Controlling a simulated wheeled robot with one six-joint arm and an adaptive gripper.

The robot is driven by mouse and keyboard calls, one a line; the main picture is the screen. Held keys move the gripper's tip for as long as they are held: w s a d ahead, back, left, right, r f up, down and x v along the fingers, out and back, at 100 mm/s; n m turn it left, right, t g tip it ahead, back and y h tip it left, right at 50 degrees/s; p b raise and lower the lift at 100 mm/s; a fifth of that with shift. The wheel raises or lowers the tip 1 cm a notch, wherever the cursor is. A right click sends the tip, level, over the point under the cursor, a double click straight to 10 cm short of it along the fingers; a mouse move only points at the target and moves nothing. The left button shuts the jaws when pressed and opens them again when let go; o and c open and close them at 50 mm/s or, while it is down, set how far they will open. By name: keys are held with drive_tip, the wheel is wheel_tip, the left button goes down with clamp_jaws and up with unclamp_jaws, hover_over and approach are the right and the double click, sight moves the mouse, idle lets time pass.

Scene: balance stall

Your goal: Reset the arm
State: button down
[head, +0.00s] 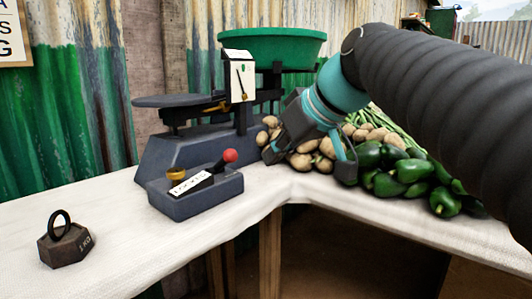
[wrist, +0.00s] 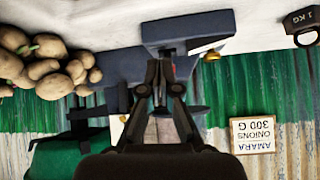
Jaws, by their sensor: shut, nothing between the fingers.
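My gripper (head: 290,130) hangs from my dark ribbed arm, in front of the potatoes and right of the balance in the head view. In the wrist view its black fingers (wrist: 163,70) are shut with nothing held. The blue-grey balance (head: 185,155) has a flat dark plate (head: 178,101) at left and a green pan (head: 272,48) at right. In front of it stands a small box (head: 200,200) with a red-knobbed lever (head: 229,156) and a brass button (head: 177,173). My gripper is apart from the lever in the head view. The fingers partly cover the balance in the wrist view.
A dark 1 KG weight (head: 66,244) with a ring stands at the table's left front. Potatoes (head: 302,160) and green peppers (head: 408,172) lie on the right stretch of the white table (head: 120,255). A sign reading "AMARA ONIONS 300 G" (wrist: 253,135) is upside down in the wrist view.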

drive_tip(key=s+d+f+m+h+p, duration=0.1)
drive_tip(key=s+d+f+m+h, duration=0.15)
drive_tip(key=f, duration=0.35)
drive_tip(key=s+d+f+m+h+p, duration=0.1)
drive_tip(key=d+f+m, duration=0.25)
drive_tip(key=f, duration=0.25)
drive_tip(key=s+d+f+h+p, duration=0.1)
drive_tip(key=s+d+f+p, duration=0.1)
drive_tip(key=s+p, duration=0.2)
drive_tip(key=s+d+f+m+g+h+p, duration=0.1)
drive_tip(key=s+d+f+p, duration=0.2)
drive_tip(key=s, duration=0.6)
drive_tip(key=shift+d+f+h+p, duration=0.2)
drive_tip(key=shift+f+h+p, duration=0.15)
drive_tip(key=shift+p, duration=0.6)
drive_tip(key=shift+s, duration=0.1)
